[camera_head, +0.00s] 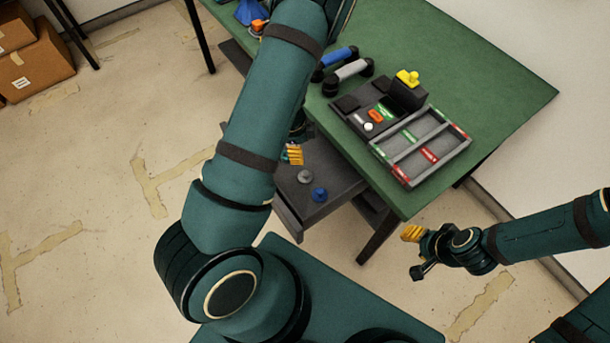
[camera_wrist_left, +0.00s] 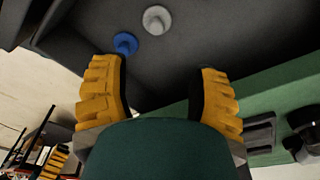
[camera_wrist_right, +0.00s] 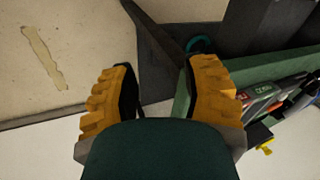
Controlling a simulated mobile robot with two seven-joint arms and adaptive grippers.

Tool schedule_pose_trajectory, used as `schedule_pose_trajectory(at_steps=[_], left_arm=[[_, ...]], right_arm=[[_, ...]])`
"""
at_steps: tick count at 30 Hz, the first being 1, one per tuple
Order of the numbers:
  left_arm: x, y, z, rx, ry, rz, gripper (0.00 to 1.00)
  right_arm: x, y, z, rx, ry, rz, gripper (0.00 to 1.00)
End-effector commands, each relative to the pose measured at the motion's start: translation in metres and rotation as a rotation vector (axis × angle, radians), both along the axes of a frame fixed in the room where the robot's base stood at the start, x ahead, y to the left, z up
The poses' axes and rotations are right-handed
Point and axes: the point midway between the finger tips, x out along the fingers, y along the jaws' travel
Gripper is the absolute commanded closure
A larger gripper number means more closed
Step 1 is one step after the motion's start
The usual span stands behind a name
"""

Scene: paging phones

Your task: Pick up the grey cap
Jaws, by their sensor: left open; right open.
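The grey cap (camera_head: 305,176) lies in the open dark drawer (camera_head: 330,190) under the green table, beside a blue cap (camera_head: 319,194). In the left wrist view the grey cap (camera_wrist_left: 157,19) and the blue cap (camera_wrist_left: 125,43) sit on the drawer floor, beyond my fingertips. My left gripper (camera_wrist_left: 160,90) is open and empty; in the head view its yellow fingers (camera_head: 293,154) show at the drawer's left, partly hidden by my arm. My right gripper (camera_head: 412,233) is open and empty, off the table's front right corner; it also shows in the right wrist view (camera_wrist_right: 160,90).
On the green table (camera_head: 480,75) are a blue handset and a white handset (camera_head: 350,69), a dark box with a yellow knob (camera_head: 407,78), and a grey sectioned tray (camera_head: 420,145). Cardboard boxes (camera_head: 38,65) stand far left. The table's right side is bare.

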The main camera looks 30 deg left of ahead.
Motion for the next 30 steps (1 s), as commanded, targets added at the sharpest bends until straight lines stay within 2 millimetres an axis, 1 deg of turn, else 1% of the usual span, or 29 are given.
schedule_pose_trajectory(at_steps=[1,6,9,12,15,19,22,30], left_arm=[[0.000,0.000,-0.009,0.001,0.003,-0.003,0.39],[0.001,-0.005,-0.043,-0.001,0.004,-0.002,0.39],[0.002,-0.008,-0.061,-0.001,0.003,0.000,0.39],[0.002,-0.009,-0.074,-0.001,0.003,0.000,0.39],[0.003,-0.011,-0.080,-0.001,0.002,-0.001,0.39],[0.003,-0.011,-0.083,0.000,0.001,-0.001,0.39],[0.002,-0.012,-0.090,-0.001,0.002,0.000,0.39],[-0.002,-0.016,-0.126,-0.001,0.003,0.000,0.39]], right_arm=[[-0.001,0.000,-0.006,0.000,0.002,0.002,0.53],[-0.006,0.001,-0.022,0.003,0.014,0.011,0.53],[-0.009,0.002,-0.030,0.004,0.021,0.015,0.53],[-0.011,0.002,-0.036,0.006,0.025,0.020,0.53],[-0.012,0.002,-0.038,0.006,0.028,0.022,0.53],[-0.013,0.002,-0.040,0.007,0.029,0.023,0.53],[-0.014,0.003,-0.044,0.007,0.032,0.025,0.53],[-0.020,0.004,-0.069,0.011,0.046,0.036,0.53]])
